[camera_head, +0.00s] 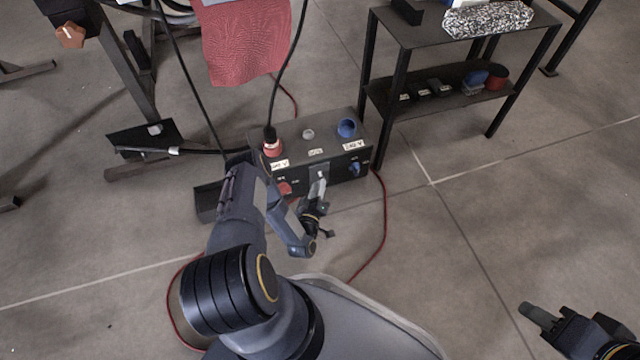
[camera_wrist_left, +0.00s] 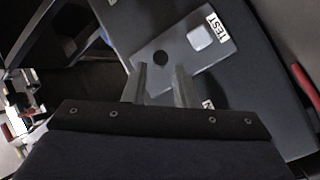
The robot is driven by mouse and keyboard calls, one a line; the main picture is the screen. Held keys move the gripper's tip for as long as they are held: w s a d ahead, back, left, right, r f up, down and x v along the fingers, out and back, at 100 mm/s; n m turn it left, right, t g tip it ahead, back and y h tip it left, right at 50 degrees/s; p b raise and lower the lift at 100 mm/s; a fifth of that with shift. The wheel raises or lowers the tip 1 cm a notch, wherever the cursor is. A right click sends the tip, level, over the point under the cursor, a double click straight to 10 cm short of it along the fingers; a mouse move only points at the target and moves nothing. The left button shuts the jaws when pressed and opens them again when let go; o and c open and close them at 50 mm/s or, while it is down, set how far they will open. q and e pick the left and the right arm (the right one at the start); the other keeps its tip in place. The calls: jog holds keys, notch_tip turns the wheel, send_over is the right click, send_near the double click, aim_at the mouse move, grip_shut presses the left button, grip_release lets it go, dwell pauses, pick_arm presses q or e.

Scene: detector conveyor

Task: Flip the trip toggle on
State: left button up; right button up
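A grey plate (camera_wrist_left: 222,62) on the box shows in the left wrist view. It carries a TEST label, a pale square button (camera_wrist_left: 200,37) and a dark round spot (camera_wrist_left: 160,58). I cannot clearly make out the toggle lever. My left gripper (camera_wrist_left: 161,84) is at the plate, its two fingers apart with nothing visible between them. My right gripper (camera_head: 538,316) is far off at lower right; its finger gap is unclear.
A black shelf (camera_head: 430,98) stands behind right. A red cable (camera_head: 384,225) lies on the floor. The floor at right is clear.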

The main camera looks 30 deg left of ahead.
pick_arm(q)
jog(key=shift+b+x, duration=0.35)
jog(key=shift+x, duration=1.1)
grip_shut()
